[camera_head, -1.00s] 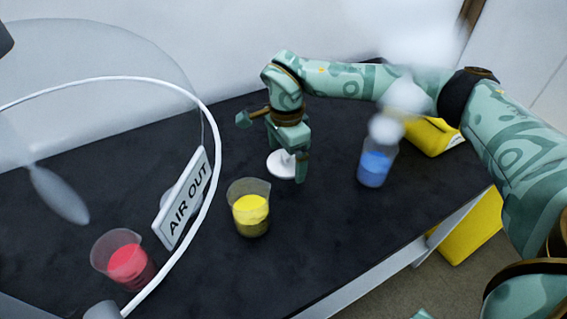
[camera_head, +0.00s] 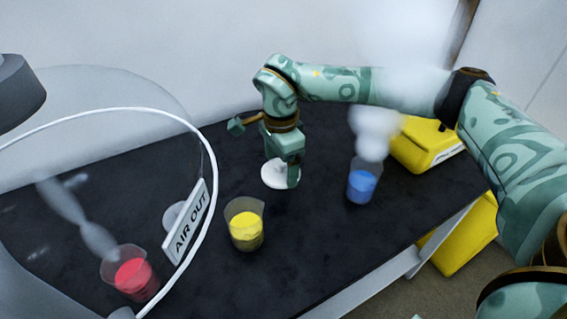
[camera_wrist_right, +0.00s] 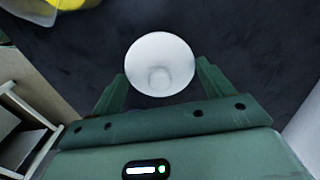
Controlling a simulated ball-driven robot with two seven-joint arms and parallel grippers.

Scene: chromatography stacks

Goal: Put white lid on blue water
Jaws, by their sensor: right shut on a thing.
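The white lid (camera_head: 272,176) is a small round disc low over the dark table, left of the blue beaker. My right gripper (camera_head: 283,170) points down and is shut on it. In the right wrist view the lid (camera_wrist_right: 160,62) shows as a white disc with a small knob, between the fingertips (camera_wrist_right: 160,80). I cannot tell whether the lid still touches the table. The blue water (camera_head: 361,187) is in a clear open beaker to the right, with white vapour rising above it. The left gripper is out of view.
A beaker of yellow liquid (camera_head: 245,230) stands in front of the lid. A beaker of red liquid (camera_head: 133,277) stands at the left by a clear hood with a white rim and an "AIR OUT" sign (camera_head: 188,226). A yellow case (camera_head: 428,145) is behind the blue beaker.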

